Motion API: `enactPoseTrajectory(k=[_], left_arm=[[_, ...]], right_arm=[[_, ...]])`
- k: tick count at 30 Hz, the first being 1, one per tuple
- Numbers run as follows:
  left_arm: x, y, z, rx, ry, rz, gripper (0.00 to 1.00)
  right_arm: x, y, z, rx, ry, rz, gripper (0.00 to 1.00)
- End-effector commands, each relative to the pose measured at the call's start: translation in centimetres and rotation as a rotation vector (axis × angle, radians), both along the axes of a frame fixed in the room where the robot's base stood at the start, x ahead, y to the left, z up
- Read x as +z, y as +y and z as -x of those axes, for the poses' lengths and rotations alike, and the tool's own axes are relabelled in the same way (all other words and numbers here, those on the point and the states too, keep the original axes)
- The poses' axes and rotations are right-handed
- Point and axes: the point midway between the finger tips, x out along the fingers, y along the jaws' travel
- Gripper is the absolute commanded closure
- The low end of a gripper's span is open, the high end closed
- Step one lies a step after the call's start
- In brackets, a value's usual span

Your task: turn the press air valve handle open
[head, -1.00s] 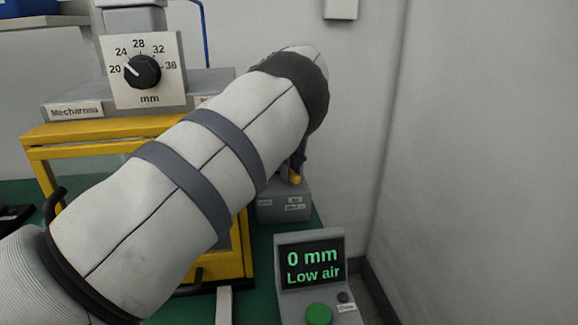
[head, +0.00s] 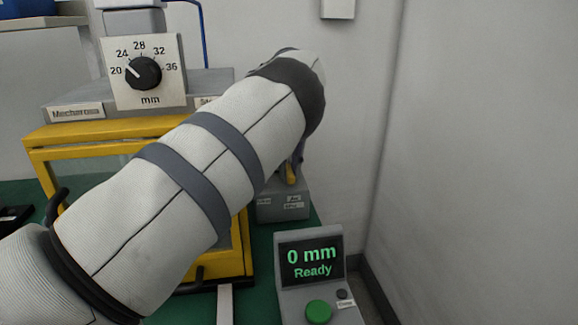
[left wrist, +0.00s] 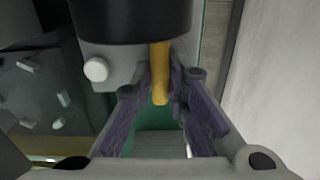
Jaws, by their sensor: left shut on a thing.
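The yellow valve handle (head: 290,174) stands at the grey valve block (head: 282,207) behind the press, mostly hidden by my left arm in the head view. In the left wrist view the handle (left wrist: 160,82) runs lengthwise out from under a dark round part (left wrist: 130,18). My left gripper (left wrist: 161,78) has its purple fingers closed on both sides of the handle. In the head view only a sliver of this gripper (head: 299,156) shows past the arm. The control panel screen (head: 309,261) reads "0 mm" and "Ready". My right gripper is not in view.
The yellow-framed press (head: 80,138) with its dial (head: 143,73) stands at the left. A green button (head: 319,311) is on the panel at the front. A grey wall closes off the right side. A white knob (left wrist: 95,69) sits beside the handle.

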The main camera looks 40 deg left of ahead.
Motion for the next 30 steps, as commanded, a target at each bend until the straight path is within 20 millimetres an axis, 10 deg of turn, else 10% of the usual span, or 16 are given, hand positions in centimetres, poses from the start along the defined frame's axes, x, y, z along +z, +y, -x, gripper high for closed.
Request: enactPoseTrajectory(k=[5,7,17,30], left_arm=[[0.0,0.0,0.0,-0.002,-0.001,-0.001,1.0],[0.0,0.0,0.0,-0.002,-0.001,-0.001,0.78],[0.4,0.0,0.0,-0.001,-0.001,0.0,0.78],[10.7,0.2,-0.1,-0.001,-0.003,-0.001,0.78]], right_arm=[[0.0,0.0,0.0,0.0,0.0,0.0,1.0],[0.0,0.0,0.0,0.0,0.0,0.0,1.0],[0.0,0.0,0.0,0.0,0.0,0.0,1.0],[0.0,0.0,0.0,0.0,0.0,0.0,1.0]])
